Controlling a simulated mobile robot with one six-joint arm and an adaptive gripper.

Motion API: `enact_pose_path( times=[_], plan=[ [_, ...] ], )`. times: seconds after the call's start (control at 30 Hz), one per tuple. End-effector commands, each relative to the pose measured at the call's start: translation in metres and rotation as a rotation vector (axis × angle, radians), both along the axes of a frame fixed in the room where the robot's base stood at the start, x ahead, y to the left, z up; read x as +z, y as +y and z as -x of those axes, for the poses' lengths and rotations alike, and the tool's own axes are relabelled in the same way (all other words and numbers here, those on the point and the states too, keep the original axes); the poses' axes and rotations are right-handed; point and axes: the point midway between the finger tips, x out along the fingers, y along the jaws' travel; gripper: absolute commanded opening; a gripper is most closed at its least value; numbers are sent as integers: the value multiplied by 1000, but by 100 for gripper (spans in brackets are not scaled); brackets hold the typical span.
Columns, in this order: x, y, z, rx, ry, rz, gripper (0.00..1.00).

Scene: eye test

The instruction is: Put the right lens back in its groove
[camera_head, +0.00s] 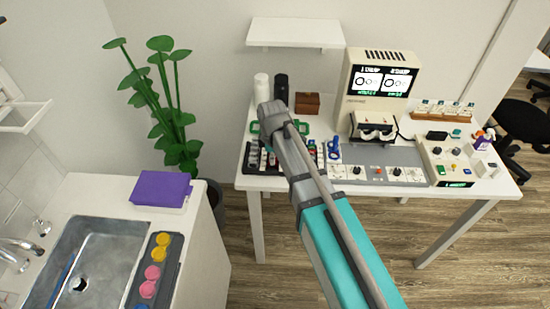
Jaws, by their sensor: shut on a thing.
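My arm reaches over the left end of the white table. My gripper (270,141), at the far end of the arm, is small and mostly hidden by the wrist. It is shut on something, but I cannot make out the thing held. Below it is a dark rack (254,162) with several small pale pieces, partly covered by my arm. Green parts (254,127) show on both sides of my wrist. I cannot clearly pick out the right lens or its groove.
The white table (460,190) holds a monitor unit (378,85), white goggles-like eyepieces (376,132), a blue item (334,148), a grey control panel (375,175) and a brown box (307,103). A plant (160,95) and a sink counter (210,245) stand left.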

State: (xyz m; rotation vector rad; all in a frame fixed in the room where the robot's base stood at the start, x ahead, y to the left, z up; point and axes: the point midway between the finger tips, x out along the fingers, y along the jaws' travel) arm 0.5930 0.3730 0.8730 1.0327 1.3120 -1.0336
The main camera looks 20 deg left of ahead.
Motion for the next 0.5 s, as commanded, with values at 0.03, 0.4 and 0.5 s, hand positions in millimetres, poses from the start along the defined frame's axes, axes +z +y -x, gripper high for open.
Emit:
enact_pose_path(
  times=[0.03,0.4,0.5],
  plan=[
    [-1,0,0,0,0,0,0],
    [-1,0,0,0,0,0,15],
    [-1,0,0,0,0,0,33]
  ],
)
